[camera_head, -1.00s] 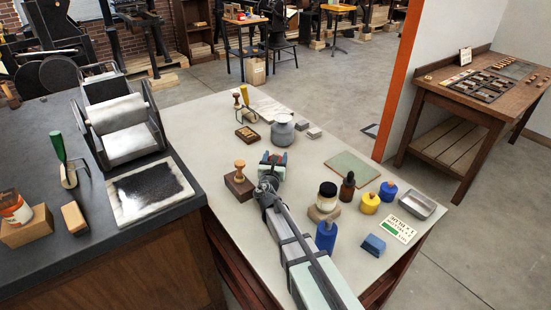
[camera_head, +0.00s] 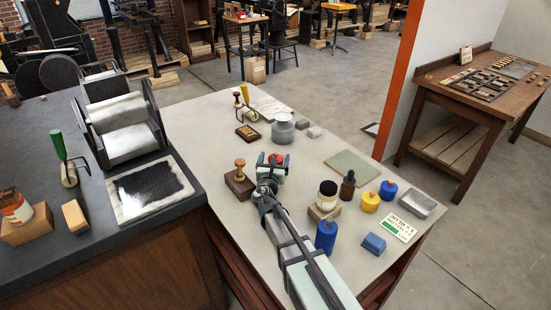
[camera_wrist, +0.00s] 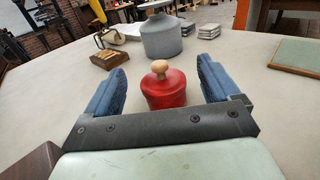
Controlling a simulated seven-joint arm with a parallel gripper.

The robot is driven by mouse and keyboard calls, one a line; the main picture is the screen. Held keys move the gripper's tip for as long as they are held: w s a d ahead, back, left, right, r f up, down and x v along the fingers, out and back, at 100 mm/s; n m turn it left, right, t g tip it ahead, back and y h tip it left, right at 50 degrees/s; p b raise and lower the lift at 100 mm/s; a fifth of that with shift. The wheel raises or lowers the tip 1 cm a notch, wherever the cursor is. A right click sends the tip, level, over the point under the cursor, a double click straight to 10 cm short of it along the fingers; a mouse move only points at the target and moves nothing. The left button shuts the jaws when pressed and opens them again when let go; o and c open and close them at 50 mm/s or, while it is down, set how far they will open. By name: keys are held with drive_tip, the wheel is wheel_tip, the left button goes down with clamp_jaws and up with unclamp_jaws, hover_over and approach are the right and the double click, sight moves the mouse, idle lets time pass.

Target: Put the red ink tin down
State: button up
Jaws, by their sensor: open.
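The red ink tin (camera_wrist: 165,90) has a round wooden knob on its lid. In the wrist view it stands upright on the pale table, between the blue fingers of my gripper (camera_wrist: 163,88). Clear gaps show on both sides, so the fingers do not touch it. In the head view a bit of the red tin (camera_head: 277,158) shows at the end of my gripper (camera_head: 273,160), and the rest is hidden by the fingers. My gripper is open, low over the table.
A grey lidded can (camera_head: 283,130) stands behind the tin. A wooden-knobbed stamp block (camera_head: 239,181) is close on the left. A jar (camera_head: 327,196), a dropper bottle (camera_head: 348,185) and blue and yellow bottles stand on the right. The table between the tin and the green mat (camera_head: 353,167) is clear.

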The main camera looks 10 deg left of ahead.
sight(276, 156)
wheel_tip(276, 156, up, 5)
drive_tip(key=shift+w+r, duration=0.1)
drive_tip(key=shift+r, duration=0.45)
drive_tip(key=shift+c, duration=1.4)
drive_tip(key=shift+f, duration=0.2)
drive_tip(key=shift+f, duration=1.4)
wheel_tip(276, 156, down, 4)
drive_tip(key=shift+w+f, duration=0.1)
drive_tip(key=shift+f, duration=0.1)
drive_tip(key=shift+w+a+r, duration=0.1)
drive_tip(key=shift+w, duration=1.35)
